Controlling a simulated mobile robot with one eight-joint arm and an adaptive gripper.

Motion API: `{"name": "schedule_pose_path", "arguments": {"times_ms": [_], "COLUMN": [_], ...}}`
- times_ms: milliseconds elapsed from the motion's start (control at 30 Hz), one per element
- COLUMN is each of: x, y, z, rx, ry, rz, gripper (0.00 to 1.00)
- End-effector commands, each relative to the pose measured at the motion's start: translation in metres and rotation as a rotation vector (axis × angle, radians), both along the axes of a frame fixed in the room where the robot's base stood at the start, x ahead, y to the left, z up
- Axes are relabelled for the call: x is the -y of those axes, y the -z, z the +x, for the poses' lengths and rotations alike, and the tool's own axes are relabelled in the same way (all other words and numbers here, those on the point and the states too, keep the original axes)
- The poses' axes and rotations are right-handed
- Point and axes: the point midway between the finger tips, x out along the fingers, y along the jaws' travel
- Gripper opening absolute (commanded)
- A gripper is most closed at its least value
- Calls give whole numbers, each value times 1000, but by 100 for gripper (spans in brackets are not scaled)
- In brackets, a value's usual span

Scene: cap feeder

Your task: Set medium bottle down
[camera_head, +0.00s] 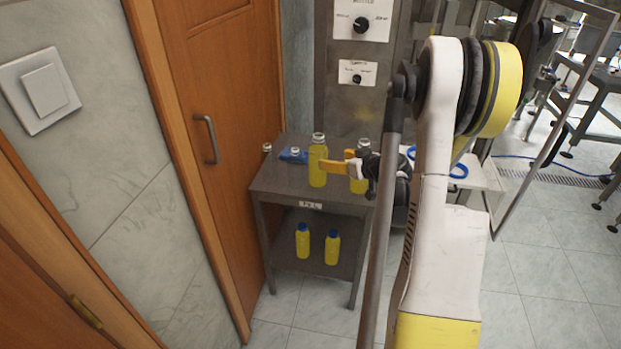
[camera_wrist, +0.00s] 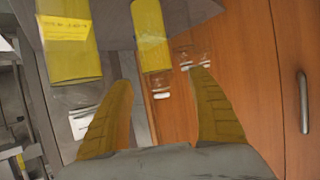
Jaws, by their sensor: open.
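A yellow-filled bottle (camera_head: 318,168) with a clear neck stands upright on the small grey table's top, just beyond my fingertips. A second yellow bottle (camera_head: 361,185) stands to its right, partly hidden by my gripper. I cannot tell for certain which is the medium one. My gripper (camera_head: 338,167) is open, with nothing held between its fingers. The wrist view, which looks upside down, shows the first bottle (camera_wrist: 150,35) beyond the gap of my gripper (camera_wrist: 161,77). The second bottle (camera_wrist: 70,48), with a label, is to the left there.
The grey table (camera_head: 262,183) also holds a blue object (camera_head: 291,157) and small clear containers. Two blue-capped yellow bottles stand on its lower shelf (camera_head: 318,262). A wooden door (camera_head: 225,90) is close on the left. A control panel (camera_head: 360,105) rises behind the table.

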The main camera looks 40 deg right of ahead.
Motion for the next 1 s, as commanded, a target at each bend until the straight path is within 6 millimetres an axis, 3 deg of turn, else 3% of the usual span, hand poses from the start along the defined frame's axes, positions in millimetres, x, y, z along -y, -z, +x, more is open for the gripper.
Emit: {"name": "schedule_pose_path", "arguments": {"times_ms": [133,267,400,600,700,800,1000], "x": [-60,-144,-228,-321,-349,-365,-375], "y": [-29,-63,-90,-109,-109,-107,-101], "z": [10,4,-27,-102,-143,-178,-214], "rx": [-71,-185,-304,-444,-493,-523,-544], "ry": [-52,-102,-131,-136,-123,-107,-79], "rz": [36,77,98,84,63,41,15], "gripper": [68,68,68,68,68,68,68]}}
